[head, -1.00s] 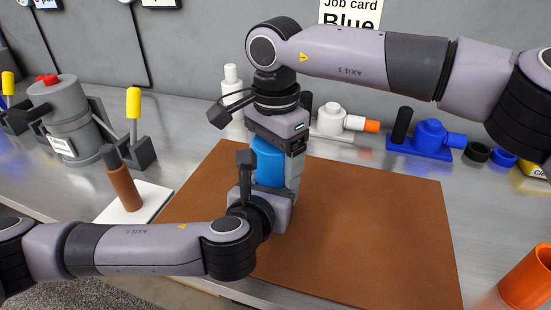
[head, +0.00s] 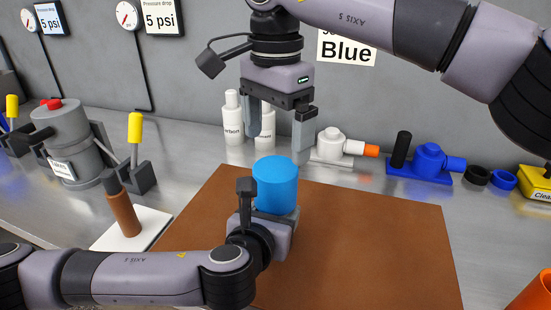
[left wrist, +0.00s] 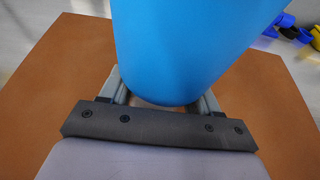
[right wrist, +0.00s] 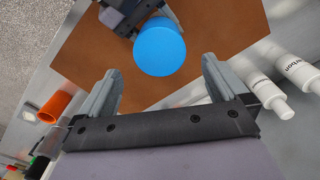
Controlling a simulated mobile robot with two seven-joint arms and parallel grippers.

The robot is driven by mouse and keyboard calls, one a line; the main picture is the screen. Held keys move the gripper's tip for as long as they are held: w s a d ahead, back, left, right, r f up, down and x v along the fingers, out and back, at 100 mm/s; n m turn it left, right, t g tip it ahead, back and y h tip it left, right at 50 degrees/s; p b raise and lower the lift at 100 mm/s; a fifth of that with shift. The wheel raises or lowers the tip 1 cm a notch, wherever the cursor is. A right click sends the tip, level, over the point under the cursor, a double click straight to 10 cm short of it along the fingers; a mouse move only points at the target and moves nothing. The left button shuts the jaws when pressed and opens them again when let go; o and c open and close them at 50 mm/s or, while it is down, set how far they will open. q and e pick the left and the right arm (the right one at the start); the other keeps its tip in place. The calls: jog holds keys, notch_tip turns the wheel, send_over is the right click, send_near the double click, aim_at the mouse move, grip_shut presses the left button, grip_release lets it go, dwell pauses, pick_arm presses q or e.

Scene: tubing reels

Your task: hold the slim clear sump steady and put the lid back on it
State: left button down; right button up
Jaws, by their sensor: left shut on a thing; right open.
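A tall blue lid (head: 275,182) stands upright over the brown mat, its flat closed top facing up. The slim clear sump is almost wholly hidden under the lid; only a pale sliver (left wrist: 158,101) shows below the lid's edge in the left wrist view. My left gripper (head: 284,217) is low over the mat, its fingers closed around the sump on both sides. My right gripper (head: 279,140) is open and empty above the lid, apart from it. In the right wrist view the lid (right wrist: 159,47) lies beyond its spread fingers.
The brown mat (head: 370,245) is bare on its right side. White bottles (head: 233,120), a white housing (head: 331,145) and a blue housing (head: 430,160) stand behind it. A brown filter (head: 122,208) stands at left on a white pad (head: 150,228); an orange cup (head: 535,295) is at front right.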

dwell(0.3)
pick_arm(q)
jog(key=shift+c, duration=0.8)
grip_release()
jog(key=shift+s, duration=0.1)
jog(key=shift+v, duration=3.5)
